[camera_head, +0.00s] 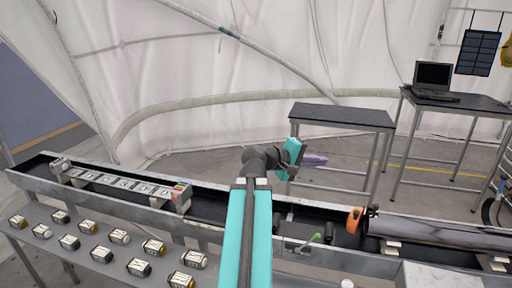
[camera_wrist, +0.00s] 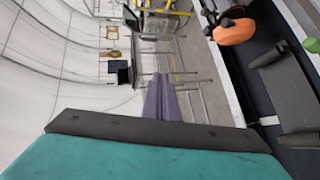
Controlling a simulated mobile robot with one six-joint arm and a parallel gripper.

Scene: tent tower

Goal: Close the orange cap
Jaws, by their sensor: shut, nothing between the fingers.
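The orange cap (camera_head: 355,220) is at the left end of a long grey cylinder (camera_head: 425,228) lying in the trough. In the wrist view the orange cap (camera_wrist: 236,32) is at the upper right, its round face partly toward the camera. I cannot tell how far it is open. My gripper (camera_head: 315,160) is shut and empty, above and behind the trough, to the left of the cap and apart from it. Its purple fingers (camera_wrist: 162,98) show together in the middle of the wrist view.
A green-tipped lever (camera_head: 315,238) stands in the trough left of the cap. A rack of labelled blocks (camera_head: 120,183) lies at the trough's left. Behind are a bare dark table (camera_head: 340,115) and a laptop (camera_head: 433,78) on another table.

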